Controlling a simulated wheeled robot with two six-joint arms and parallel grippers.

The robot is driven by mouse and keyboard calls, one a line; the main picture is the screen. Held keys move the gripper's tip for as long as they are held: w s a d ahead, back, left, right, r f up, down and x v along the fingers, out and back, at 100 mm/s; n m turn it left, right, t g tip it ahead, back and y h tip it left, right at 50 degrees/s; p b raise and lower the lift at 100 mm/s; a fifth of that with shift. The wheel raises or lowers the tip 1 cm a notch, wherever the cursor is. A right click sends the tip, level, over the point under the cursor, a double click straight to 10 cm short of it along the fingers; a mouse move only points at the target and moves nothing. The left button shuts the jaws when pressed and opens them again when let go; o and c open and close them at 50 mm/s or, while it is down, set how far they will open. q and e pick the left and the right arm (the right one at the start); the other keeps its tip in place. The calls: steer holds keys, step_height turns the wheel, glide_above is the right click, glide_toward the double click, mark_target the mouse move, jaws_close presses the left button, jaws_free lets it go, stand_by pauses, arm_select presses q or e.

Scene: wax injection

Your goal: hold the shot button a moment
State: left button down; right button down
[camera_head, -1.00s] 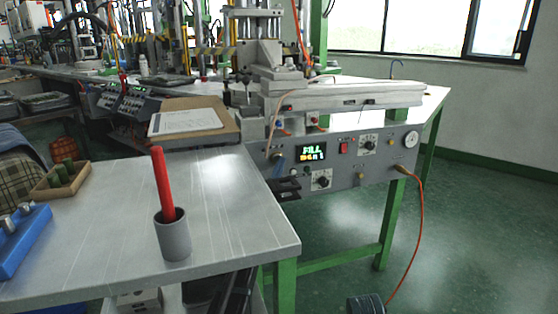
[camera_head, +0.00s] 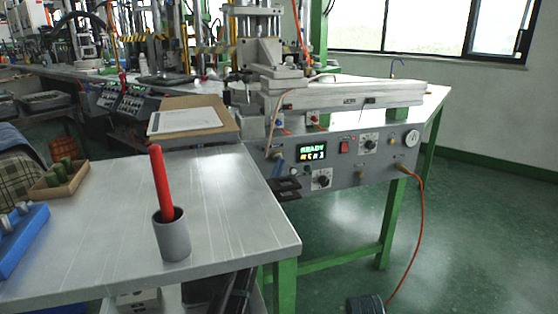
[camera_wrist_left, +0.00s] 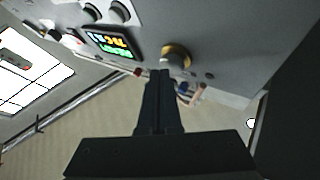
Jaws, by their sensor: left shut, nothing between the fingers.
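The wax injector's control panel (camera_head: 375,172) is at the right of the head view. Its display (camera_head: 311,152) reads READY. In the left wrist view, the panel is upside down, with the lit display (camera_wrist_left: 110,42) at upper left. A round brass-ringed button (camera_wrist_left: 177,56), apparently the shot button, is beside it. My left gripper (camera_wrist_left: 160,73) is shut and empty. Its fingertips are right by this button's lower edge; I cannot tell whether they touch it. In the head view the gripper is hard to make out around the panel's left end. My right gripper is not in view.
The metal table (camera_head: 110,225) ends just left of the panel. On it are a grey cup (camera_head: 172,240) with a red stick, a wooden tray (camera_head: 73,188) and a blue block (camera_head: 18,245). An orange cable (camera_head: 421,225) hangs from the panel's right end.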

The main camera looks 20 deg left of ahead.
arm_select(q)
steer(key=shift+s+a, duration=0.35)
steer(key=shift+s, duration=0.15)
steer(key=s+d, duration=0.1)
steer(key=s, duration=0.1)
steer(key=s+d, duration=0.2)
steer(key=shift+d, duration=0.1)
stand_by(0.4)
